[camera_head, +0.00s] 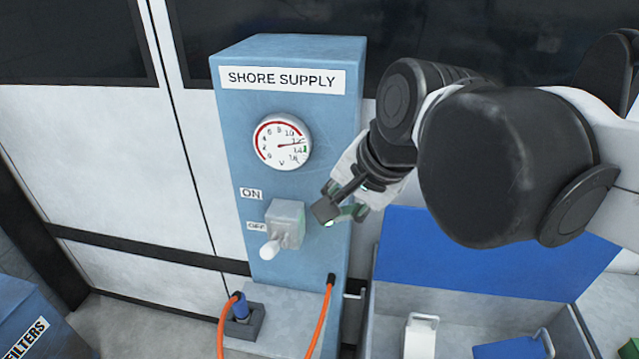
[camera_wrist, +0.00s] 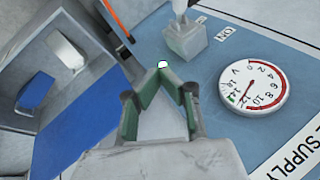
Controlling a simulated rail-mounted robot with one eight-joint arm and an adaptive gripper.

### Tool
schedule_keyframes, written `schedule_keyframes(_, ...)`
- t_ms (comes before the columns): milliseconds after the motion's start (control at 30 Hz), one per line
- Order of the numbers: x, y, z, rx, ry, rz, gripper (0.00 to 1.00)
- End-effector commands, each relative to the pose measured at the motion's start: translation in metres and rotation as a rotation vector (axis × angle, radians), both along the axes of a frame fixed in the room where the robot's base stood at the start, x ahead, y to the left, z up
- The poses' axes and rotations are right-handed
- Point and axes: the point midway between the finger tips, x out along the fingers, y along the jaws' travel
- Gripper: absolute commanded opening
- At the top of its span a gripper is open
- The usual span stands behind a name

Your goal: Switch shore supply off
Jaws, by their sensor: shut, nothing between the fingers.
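The blue shore supply cabinet (camera_head: 228,135) stands upright left of my arm. Its grey switch box (camera_head: 285,222) has a pale lever (camera_head: 269,250) that points down and slightly left, below the OFF label (camera_head: 257,226). The ON label (camera_head: 252,194) is above. In the wrist view the switch box (camera_wrist: 187,40) is near the top, its lever partly cut off. The round gauge (camera_head: 282,141) has its needle near 12. My gripper (camera_head: 333,212) is right of the switch box, apart from it, and empty.
Orange cables (camera_head: 321,315) run at the cabinet's foot, one from a blue plug (camera_head: 241,307). A blue-lidded open bin (camera_head: 480,255) stands below my arm at the right. A blue FILTERS box (camera_head: 30,320) is at the lower left.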

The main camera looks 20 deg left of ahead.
Motion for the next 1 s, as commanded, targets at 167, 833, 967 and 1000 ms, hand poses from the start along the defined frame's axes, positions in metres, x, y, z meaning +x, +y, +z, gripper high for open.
schedule_keyframes(167, -0.011, 0.032, 0.021, 0.02, 0.043, 0.006, 0.0)
schedule_keyframes(833, -0.011, 0.046, 0.012, 0.026, 0.056, 0.004, 0.0)
schedule_keyframes(967, -0.007, 0.055, -0.003, 0.025, 0.055, 0.005, 0.0)
schedule_keyframes(1000, -0.005, 0.058, -0.009, 0.025, 0.055, 0.005, 0.0)
